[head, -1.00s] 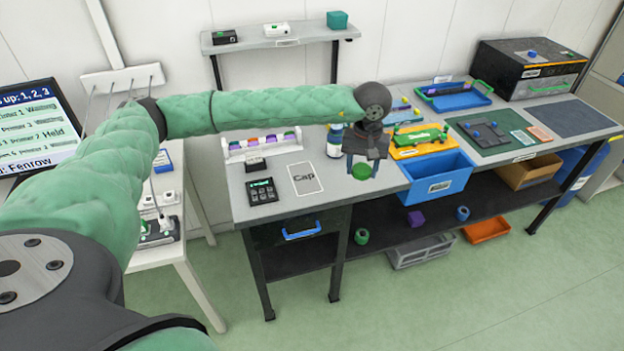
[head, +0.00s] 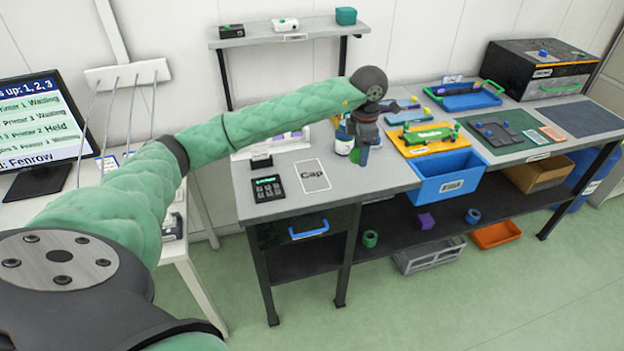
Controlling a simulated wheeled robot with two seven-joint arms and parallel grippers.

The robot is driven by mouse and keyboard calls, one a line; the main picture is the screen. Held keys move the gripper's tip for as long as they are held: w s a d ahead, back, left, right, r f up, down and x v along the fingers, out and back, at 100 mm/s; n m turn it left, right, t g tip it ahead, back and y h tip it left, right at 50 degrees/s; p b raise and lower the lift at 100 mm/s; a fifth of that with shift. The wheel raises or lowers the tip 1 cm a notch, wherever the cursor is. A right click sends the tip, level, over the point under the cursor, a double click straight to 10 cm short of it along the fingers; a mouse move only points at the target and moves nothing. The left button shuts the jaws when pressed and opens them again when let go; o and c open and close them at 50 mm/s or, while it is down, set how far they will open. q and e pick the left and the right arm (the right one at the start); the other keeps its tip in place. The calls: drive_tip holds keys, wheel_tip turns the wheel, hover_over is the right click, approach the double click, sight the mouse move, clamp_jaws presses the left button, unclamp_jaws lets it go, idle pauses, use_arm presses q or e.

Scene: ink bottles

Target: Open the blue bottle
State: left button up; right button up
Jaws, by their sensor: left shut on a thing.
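The bottle (head: 343,145), white with a blue upper part, stands upright on the bench near its front middle. Its top is partly hidden by my left arm, so I cannot tell whether a cap is on it. My left gripper (head: 366,150) is just right of the bottle, pointing down, shut on a green round piece (head: 364,156). The piece shows edge-on between the fingers, close to the bench's front edge. My right gripper is out of view.
A black keypad device (head: 268,187) sits left of the mat. A rack of several bottles is mostly hidden behind my left arm. A blue bin (head: 445,187) hangs at the bench front, right of the gripper. A yellow tray (head: 460,146) lies behind it.

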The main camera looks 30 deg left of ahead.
use_arm(q)
drive_tip(key=a+n, duration=0.1)
drive_tip(key=n, duration=0.2)
drive_tip(key=a+f+n+b, duration=0.1)
drive_tip(key=n, duration=0.1)
drive_tip(key=shift+w+a, duration=0.25)
drive_tip(key=shift+a, duration=0.1)
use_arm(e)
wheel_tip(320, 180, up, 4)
use_arm(q)
drive_tip(key=p, duration=0.5)
hover_over(313, 175)
drive_tip(key=shift+n, duration=0.4)
wheel_tip(313, 175, down, 7)
drive_tip(key=shift+a+f, duration=0.1)
drive_tip(key=shift+a, duration=0.05)
drive_tip(key=shift+f, duration=0.3)
drive_tip(key=shift+f+p, duration=1)
drive_tip(key=shift+f, duration=0.65)
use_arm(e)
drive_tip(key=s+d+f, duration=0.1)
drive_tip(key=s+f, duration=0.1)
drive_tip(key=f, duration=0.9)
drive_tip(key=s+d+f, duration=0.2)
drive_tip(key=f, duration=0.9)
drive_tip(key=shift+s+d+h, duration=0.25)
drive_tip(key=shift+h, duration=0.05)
